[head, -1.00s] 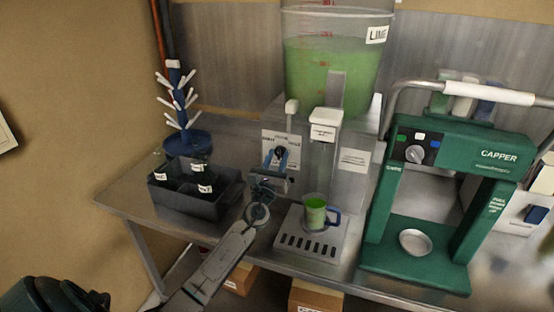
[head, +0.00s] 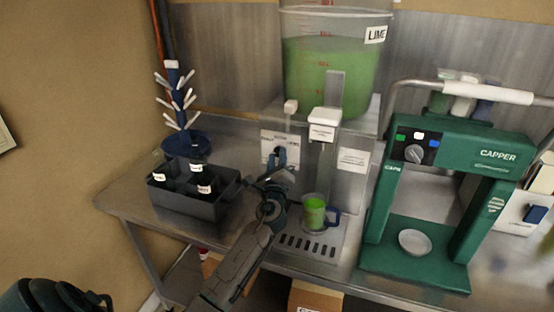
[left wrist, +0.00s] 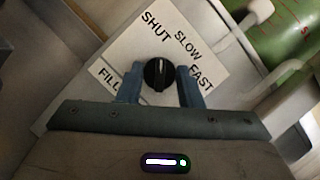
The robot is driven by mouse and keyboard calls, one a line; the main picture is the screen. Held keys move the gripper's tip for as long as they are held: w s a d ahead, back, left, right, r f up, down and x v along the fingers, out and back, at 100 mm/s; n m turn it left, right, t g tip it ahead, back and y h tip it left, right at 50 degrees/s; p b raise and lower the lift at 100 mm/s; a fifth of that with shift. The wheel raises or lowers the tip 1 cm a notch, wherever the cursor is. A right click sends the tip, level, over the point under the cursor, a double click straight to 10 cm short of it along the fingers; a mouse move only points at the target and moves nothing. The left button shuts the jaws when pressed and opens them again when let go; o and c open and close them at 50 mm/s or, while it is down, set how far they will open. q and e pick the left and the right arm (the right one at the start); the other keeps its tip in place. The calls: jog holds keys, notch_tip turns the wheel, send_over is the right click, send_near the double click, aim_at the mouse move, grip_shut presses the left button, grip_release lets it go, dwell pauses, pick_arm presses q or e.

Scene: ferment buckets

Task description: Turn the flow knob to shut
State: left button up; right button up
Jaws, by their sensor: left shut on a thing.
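The black flow knob (left wrist: 158,74) shows in the left wrist view on a white dial plate (left wrist: 122,58) marked FILL, SHUT, SLOW and FAST. Its white line points up in that picture, towards SHUT or just beside it. My left gripper (left wrist: 160,80) has its two blue fingers on either side of the knob and is shut on it. In the head view the left gripper (head: 279,160) is at the plate on the dispenser front, and the knob is largely hidden. My right gripper is out of view.
A tank marked LIME (head: 330,78) holds green liquid above the dispenser. A mug (head: 314,211) with green liquid stands on the drip tray (head: 302,246). A green capper (head: 450,160) stands right; a dark crate (head: 192,207) and bottle tree (head: 187,143) stand left.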

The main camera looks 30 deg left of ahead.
pick_arm(q)
jog(key=shift+n, duration=0.4)
jog(key=o, duration=1)
jog(key=shift+c, duration=0.2)
jog(key=shift+s+d+f, duration=0.2)
jog(key=shift+s+f, duration=0.05)
jog(key=shift+s, duration=0.05)
jog(key=b+v, duration=0.3)
jog(key=v, duration=0.7)
jog(key=shift+r, duration=0.2)
